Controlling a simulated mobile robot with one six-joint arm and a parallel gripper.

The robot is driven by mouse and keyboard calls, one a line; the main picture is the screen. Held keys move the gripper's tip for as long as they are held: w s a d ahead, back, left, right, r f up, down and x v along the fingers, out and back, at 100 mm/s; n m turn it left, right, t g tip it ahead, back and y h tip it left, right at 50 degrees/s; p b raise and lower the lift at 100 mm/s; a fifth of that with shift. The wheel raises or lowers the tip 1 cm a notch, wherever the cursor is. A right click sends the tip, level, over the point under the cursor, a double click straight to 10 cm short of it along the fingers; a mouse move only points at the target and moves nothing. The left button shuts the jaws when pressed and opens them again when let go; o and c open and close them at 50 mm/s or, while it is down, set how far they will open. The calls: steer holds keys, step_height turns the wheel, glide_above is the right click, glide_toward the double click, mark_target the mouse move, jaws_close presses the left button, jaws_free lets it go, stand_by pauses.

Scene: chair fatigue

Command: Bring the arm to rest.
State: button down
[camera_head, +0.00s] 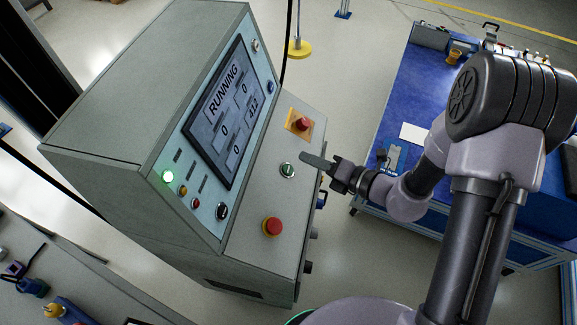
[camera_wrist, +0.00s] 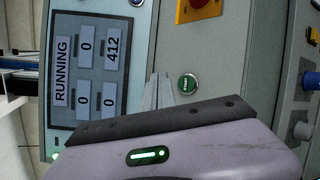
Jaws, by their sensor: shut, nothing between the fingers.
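My gripper (camera_head: 318,161) is shut and empty. In the head view its fingertips are just to the right of a green round button (camera_head: 287,170) on the sloping ledge of a grey control cabinet (camera_head: 110,120). My arm reaches in from the right, over the floor gap between cabinet and blue table. In the wrist view the closed fingers (camera_wrist: 157,92) point up beside the green button (camera_wrist: 187,84), and I cannot tell whether they touch anything. The cabinet's screen (camera_head: 226,112) reads RUNNING, with 412 in one field, and a lamp (camera_head: 167,177) glows green.
A blue-topped table (camera_head: 408,95) with tools and a white sheet (camera_head: 413,133) stands on the right. Another bench (camera_head: 75,275) is at lower left. Open floor (camera_head: 350,75) lies behind.

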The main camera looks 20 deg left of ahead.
stand_by(0.4)
steer(key=s+d+r+n+g+h, duration=0.2)
steer(key=s+d+r+n, duration=0.1)
steer(key=s+r+n, duration=0.5)
steer(key=s+d+r+n+g+h, duration=0.25)
steer(key=s+r+n, duration=0.3)
steer(key=n, duration=0.45)
steer(key=s+d+r+n+t+h, duration=0.2)
steer(key=d+r+n+t+h, duration=0.1)
steer(key=d+n, duration=0.3)
steer(key=s+d+r+n+t+h, duration=0.1)
steer(key=d+r+n+t+h, duration=0.2)
steer(key=d, duration=0.6)
steer(key=n+h, duration=0.2)
steer(key=n, duration=0.1)
steer(key=shift+s+d+r+b, duration=0.2)
steer(key=shift+s+r+b, duration=0.1)
steer(key=shift+s, duration=0.1)
